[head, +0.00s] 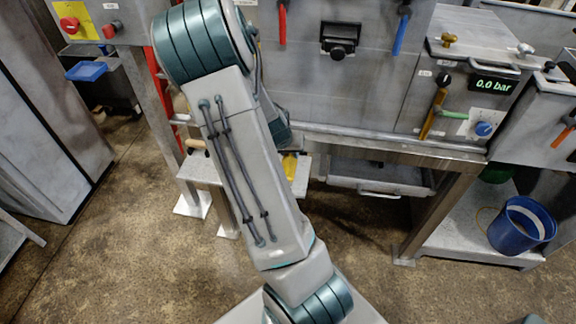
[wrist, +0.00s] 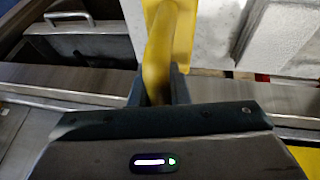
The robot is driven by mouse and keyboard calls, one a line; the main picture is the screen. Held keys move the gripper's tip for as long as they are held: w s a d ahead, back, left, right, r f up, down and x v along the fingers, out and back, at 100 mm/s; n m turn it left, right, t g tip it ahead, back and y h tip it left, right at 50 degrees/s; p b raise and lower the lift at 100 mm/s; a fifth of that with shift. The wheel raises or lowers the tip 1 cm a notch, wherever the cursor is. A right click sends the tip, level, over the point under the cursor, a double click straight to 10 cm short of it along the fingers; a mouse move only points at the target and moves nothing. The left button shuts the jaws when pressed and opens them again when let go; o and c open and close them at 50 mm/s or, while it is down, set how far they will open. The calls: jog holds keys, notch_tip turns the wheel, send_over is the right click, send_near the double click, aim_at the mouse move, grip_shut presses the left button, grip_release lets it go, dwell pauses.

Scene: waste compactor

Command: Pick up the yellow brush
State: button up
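The yellow brush (wrist: 160,45) shows in the wrist view, with its handle running between the two dark fingers of my gripper (wrist: 158,88). The fingers sit close on both sides of the handle, and no clear gap shows, so the gripper looks shut on it. The handle's near end is hidden behind the gripper body. A wider yellow part lies beyond the handle at the top of the view. In the head view only a small yellow piece of the brush (head: 290,166) shows beside my arm, at a pale low shelf. My arm hides the gripper there.
A pale block (wrist: 285,35) stands right of the brush in the wrist view. A metal drawer (head: 380,178) is under the bench to the right. A blue bucket (head: 521,226) stands on the lower shelf at right. The floor (head: 140,260) in front is largely clear.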

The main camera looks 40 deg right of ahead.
aim_at(292, 162)
grip_shut()
jog(key=shift+r, duration=0.15)
jog(key=shift+w+r, duration=0.1)
jog(key=shift+r, duration=0.4)
jog(key=r, duration=0.3)
jog(key=shift+s+d+r, duration=0.15)
jog(key=shift+s+d, duration=0.05)
jog(key=shift+d, duration=0.1)
jog(key=s+d+r+b, duration=0.1)
jog(key=s+d+r, duration=0.4)
jog(key=d, duration=0.4)
jog(key=shift+s+d+r, duration=0.2)
jog(key=shift+s+r, duration=0.2)
jog(key=shift+r, duration=0.35)
